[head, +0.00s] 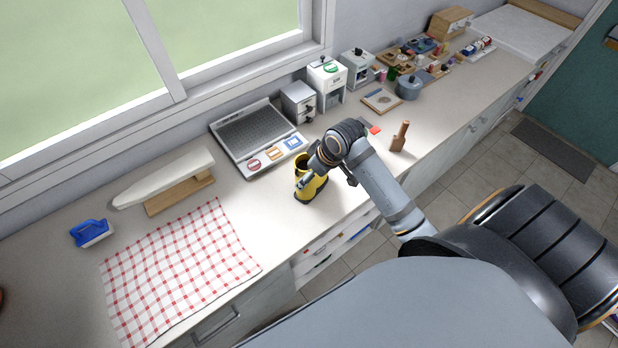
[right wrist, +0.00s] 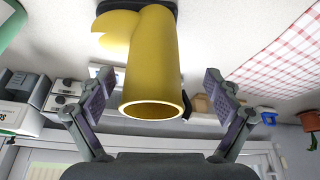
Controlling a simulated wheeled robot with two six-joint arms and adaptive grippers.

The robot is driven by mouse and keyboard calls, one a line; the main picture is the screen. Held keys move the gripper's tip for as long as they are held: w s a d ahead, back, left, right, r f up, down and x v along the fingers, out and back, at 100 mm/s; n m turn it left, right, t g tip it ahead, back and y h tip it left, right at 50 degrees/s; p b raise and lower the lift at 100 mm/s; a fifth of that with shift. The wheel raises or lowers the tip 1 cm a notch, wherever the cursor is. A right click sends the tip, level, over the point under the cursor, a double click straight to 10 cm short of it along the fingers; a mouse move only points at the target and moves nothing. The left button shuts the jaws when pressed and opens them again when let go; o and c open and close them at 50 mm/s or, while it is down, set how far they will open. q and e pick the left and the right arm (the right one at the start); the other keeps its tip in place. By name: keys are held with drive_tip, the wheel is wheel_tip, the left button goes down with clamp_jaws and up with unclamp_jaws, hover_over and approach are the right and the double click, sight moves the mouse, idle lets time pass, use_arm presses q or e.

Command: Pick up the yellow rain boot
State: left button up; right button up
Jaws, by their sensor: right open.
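The yellow rain boot (head: 314,190) stands upright on the counter, to the right of the checked cloth, with my right gripper (head: 314,172) at its top. In the right wrist view the boot (right wrist: 152,60) reaches in between the two fingers of the gripper (right wrist: 156,78), its round opening facing the camera. The fingers are open, with a visible gap on both sides of the shaft. The boot's dark sole shows at the top of that view. My left gripper is not in view.
A red-checked cloth (head: 180,268) lies left of the boot. A grey rack tray (head: 252,134) with picture tiles stands behind it. A wooden block (head: 399,137) and small cabinets (head: 298,101) stand farther right. A small ironing board (head: 165,178) and blue brush (head: 91,232) are at left.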

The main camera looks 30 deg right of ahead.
drive_tip(key=shift+w+f+p, duration=0.6)
drive_tip(key=shift+w+f, duration=0.2)
drive_tip(key=shift+p+x, duration=0.5)
drive_tip(key=shift+x, duration=0.65)
drive_tip(key=shift+w+f, duration=0.25)
drive_tip(key=shift+f, duration=0.45)
drive_tip(key=c, duration=1)
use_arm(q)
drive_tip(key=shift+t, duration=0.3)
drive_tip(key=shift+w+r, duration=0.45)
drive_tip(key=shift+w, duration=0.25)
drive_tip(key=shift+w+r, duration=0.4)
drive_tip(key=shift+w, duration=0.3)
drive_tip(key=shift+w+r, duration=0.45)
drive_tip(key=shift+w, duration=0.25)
use_arm(e)
drive_tip(key=c, duration=0.4)
